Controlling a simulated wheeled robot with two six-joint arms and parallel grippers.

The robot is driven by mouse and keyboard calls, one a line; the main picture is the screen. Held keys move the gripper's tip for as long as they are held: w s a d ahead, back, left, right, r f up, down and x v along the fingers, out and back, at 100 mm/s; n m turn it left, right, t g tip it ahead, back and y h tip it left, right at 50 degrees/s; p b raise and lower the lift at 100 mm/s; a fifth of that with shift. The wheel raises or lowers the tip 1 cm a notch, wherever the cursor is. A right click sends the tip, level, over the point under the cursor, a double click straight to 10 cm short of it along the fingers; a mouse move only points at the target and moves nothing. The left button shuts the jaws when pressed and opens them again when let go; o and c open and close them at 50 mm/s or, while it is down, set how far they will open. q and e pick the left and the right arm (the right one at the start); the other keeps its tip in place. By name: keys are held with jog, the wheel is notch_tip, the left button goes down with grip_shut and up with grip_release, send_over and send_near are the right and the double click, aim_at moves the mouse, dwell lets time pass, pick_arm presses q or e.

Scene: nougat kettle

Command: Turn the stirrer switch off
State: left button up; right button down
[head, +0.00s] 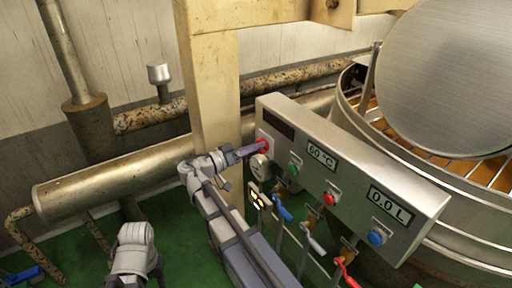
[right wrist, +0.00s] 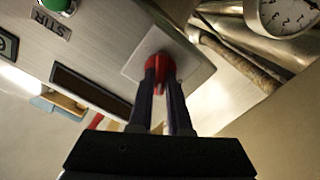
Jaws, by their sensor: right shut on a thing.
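A red switch knob (head: 264,145) sits on a pale square plate at the left end of the grey control panel (head: 330,150). My right gripper (head: 250,150) is shut on the knob. In the right wrist view, its two dark fingers (right wrist: 161,85) stand on either side of the red knob (right wrist: 158,50), which shows between and above them. A green button (head: 293,169) with a "STIR" label (right wrist: 52,26) sits beside the dark blank display (right wrist: 92,90). My left gripper is not in view; only part of my left arm shows at the lower left.
A round gauge (head: 260,167) hangs just below the knob. A red button (head: 330,199), a blue button (head: 377,237) and lever valves (head: 283,211) are lower right. A beige post (head: 215,90) stands behind my right gripper. The kettle (head: 470,215) is at right.

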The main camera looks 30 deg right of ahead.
jog(key=n, duration=1.1)
jog(key=shift+w+f, duration=0.15)
jog(key=shift+f, duration=0.05)
jog(key=shift+n, duration=0.4)
jog(key=c, duration=0.9)
grip_release()
jog(key=shift+o, duration=0.2)
jog(key=a, duration=0.8)
jog(key=shift+s, duration=0.35)
